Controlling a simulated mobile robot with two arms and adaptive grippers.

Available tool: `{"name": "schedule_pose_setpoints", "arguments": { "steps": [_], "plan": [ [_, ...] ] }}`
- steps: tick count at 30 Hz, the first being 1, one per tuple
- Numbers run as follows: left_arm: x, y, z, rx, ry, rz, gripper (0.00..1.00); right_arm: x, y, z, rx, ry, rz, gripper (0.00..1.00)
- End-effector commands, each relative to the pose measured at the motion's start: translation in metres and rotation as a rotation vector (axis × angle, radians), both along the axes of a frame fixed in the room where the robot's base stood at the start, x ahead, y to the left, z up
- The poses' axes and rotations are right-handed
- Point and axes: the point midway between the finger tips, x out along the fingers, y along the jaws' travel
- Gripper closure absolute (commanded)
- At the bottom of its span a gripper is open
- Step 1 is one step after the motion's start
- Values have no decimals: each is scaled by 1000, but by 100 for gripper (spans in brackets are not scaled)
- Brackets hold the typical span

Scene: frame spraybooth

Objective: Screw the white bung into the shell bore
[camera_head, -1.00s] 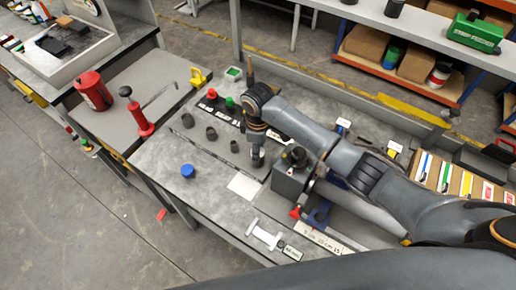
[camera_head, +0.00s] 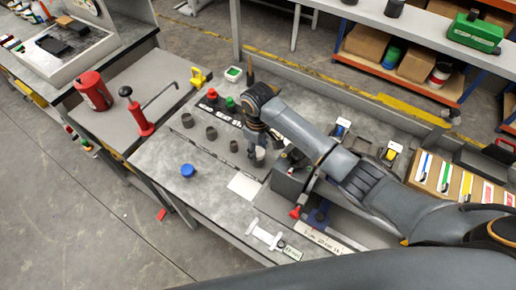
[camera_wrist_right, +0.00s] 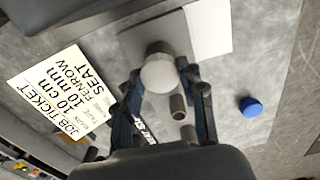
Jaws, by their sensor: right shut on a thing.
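My right gripper (camera_head: 257,150) is over the grey plate near the bench middle, pointing down. It is shut on the white bung (camera_wrist_right: 160,75), whose round face fills the gap between its fingers in the right wrist view. The bung also shows as a pale spot in the head view (camera_head: 260,155). Grey hollow shells stand in a row on the plate; the nearest bare one in the head view (camera_head: 234,146) is left of the gripper. In the wrist view a grey shell (camera_wrist_right: 158,48) shows just beyond the bung. I cannot tell whether they touch. My left gripper is not in view.
A dark vise-like block (camera_head: 290,181) stands close right of the gripper. A blue cap (camera_head: 187,171) lies left, with a white sheet (camera_head: 243,187) in front. Red (camera_head: 212,94) and green (camera_head: 230,102) pieces stand behind the row.

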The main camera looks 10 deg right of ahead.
Motion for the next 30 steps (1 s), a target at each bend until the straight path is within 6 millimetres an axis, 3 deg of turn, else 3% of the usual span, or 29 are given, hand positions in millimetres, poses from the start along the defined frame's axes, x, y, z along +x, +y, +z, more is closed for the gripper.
{"name": "schedule_pose_setpoints", "arguments": {
  "steps": [9,20,30],
  "plan": [
    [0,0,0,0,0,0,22,0,1,0,3,-1,-357,95],
    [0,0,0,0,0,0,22,0,1,0,3,-1,-406,95],
    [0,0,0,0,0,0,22,0,1,0,4,0,-773,95]
  ]
}}
